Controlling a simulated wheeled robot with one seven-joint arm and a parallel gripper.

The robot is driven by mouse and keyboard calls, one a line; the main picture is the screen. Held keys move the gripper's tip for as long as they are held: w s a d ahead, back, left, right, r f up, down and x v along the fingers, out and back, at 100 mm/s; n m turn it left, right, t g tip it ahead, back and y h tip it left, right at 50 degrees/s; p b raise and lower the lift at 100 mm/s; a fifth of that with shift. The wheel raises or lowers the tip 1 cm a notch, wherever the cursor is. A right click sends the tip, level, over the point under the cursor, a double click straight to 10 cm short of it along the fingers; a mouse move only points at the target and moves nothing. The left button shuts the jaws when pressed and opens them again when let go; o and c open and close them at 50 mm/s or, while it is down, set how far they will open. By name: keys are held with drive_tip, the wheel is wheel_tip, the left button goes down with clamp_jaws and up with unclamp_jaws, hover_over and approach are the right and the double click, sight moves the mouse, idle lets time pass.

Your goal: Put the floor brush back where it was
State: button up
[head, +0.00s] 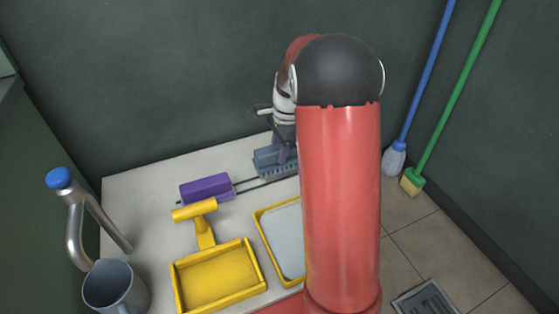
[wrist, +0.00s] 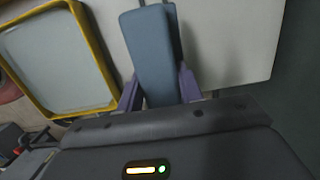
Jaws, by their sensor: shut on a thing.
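The floor brush, a blue-grey block with bristles (head: 267,158), is at the back of the pale counter, partly hidden by my arm. In the wrist view the same brush (wrist: 150,42) lies lengthwise between the purple fingers of my gripper (wrist: 160,90). The gripper is shut on it. In the head view the gripper (head: 284,149) is at the brush's right part, mostly behind my red arm. A thin dark rack (head: 262,184) runs along the counter just in front of the brush. I cannot tell whether the brush touches the rack or counter.
A purple block (head: 205,188) sits at the rack's left end. A yellow scoop (head: 217,279), a yellow-rimmed tray (head: 265,228) and a grey mug (head: 113,287) are in front. A tap (head: 78,225) stands left. Blue (head: 396,158) and green-handled (head: 413,181) brooms lean at right.

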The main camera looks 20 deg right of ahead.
drive_tip(key=shift+f, duration=2.05)
drive_tip(key=shift+f+b, duration=0.3)
drive_tip(key=shift+b, duration=0.05)
drive_tip(key=o, duration=1)
drive_tip(key=shift+c, duration=0.2)
